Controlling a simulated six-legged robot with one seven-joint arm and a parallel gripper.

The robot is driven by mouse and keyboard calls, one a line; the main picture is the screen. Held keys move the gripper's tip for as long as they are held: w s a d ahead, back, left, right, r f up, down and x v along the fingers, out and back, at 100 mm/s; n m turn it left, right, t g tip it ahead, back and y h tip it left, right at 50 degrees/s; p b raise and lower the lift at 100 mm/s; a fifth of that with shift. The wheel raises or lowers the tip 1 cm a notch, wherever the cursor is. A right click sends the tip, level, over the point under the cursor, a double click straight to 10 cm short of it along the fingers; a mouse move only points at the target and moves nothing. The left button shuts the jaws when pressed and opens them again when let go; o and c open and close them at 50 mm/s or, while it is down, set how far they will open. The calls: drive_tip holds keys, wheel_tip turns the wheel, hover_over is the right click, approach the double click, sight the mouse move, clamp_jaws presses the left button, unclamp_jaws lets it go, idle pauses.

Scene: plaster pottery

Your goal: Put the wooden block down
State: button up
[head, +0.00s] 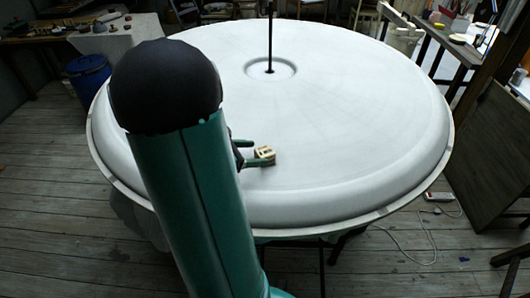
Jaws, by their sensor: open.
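The wooden block (265,153) is small and light tan, with darker marks or openings on its side. It shows at the tips of my gripper (257,153), just above or on the white round plaster table (340,135). My gripper's green fingers reach in from the left and are open, one finger behind the block and one in front of or beside it. Whether the block touches the table or the fingers is too small to tell. My green arm with its black joint hides the gripper's base and the left part of the table.
A thin black rod (270,35) rises from the recessed centre of the table. The plaster surface right of the block is clear. A raised rim runs around the edge. A blue bin (90,78) stands at the left, a dark board (497,150) and white cable at the right.

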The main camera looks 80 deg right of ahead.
drive_tip(key=v, duration=0.5)
drive_tip(key=shift+w+a+r, duration=0.2)
drive_tip(key=shift+w+a, duration=0.05)
drive_tip(key=w+a+r+m+t+y, duration=0.2)
drive_tip(key=a+t, duration=0.3)
drive_tip(key=a, duration=0.8)
drive_tip(key=w+a+r+m+t+y, duration=0.3)
drive_tip(key=w+a+r+t+y, duration=0.1)
drive_tip(key=a, duration=0.9)
drive_tip(key=w+a+r+m+t+y, duration=0.3)
drive_tip(key=w+a+r+t, duration=0.1)
drive_tip(key=a, duration=0.9)
drive_tip(key=w+t, duration=0.1)
drive_tip(key=t, duration=0.1)
drive_tip(key=shift+a+r+t, duration=0.15)
drive_tip(key=shift+r+t, duration=0.1)
drive_tip(key=shift+t, duration=0.05)
drive_tip(key=shift+w, duration=0.1)
drive_tip(key=c, duration=0.7)
drive_tip(key=shift+a, duration=0.15)
